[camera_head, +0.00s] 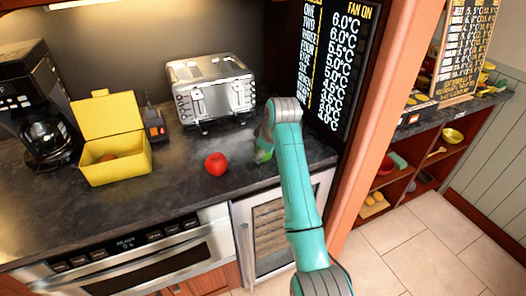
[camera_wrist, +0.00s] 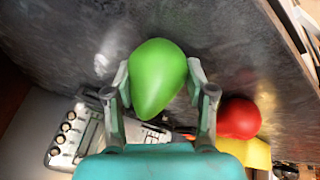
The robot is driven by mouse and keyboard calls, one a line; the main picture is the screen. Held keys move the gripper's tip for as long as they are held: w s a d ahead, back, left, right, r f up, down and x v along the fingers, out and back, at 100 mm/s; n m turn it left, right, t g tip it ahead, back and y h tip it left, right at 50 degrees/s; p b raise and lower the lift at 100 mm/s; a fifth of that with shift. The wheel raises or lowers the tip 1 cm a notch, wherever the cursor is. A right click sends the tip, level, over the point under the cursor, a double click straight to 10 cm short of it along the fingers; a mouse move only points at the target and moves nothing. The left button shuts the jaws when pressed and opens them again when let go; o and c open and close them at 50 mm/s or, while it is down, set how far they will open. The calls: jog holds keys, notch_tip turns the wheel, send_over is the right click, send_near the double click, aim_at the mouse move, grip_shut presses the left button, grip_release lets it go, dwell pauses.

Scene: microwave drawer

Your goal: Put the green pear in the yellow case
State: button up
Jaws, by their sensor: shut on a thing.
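The green pear (camera_wrist: 157,75) sits between the two fingers of my gripper (camera_wrist: 160,85) in the wrist view, and the fingers are shut on it. In the head view the pear (camera_head: 262,155) is mostly hidden behind my arm, at the right part of the dark counter. Whether it touches the counter I cannot tell. The yellow case (camera_head: 118,163) stands open at the left of the counter, its lid raised at the back. A brownish round thing lies inside it, only partly visible. A yellow part of the case (camera_wrist: 257,154) shows in the wrist view.
A red apple (camera_head: 216,164) lies on the counter (camera_head: 190,190) between the case and my gripper; it also shows in the wrist view (camera_wrist: 238,118). A silver toaster (camera_head: 211,92) stands behind it. A black coffee maker (camera_head: 40,110) and a dark handset (camera_head: 154,124) flank the case.

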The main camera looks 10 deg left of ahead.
jog(key=o, duration=1.3)
jog(key=shift+f, duration=0.1)
jog(key=v, duration=1.2)
jog(key=shift+r, duration=0.2)
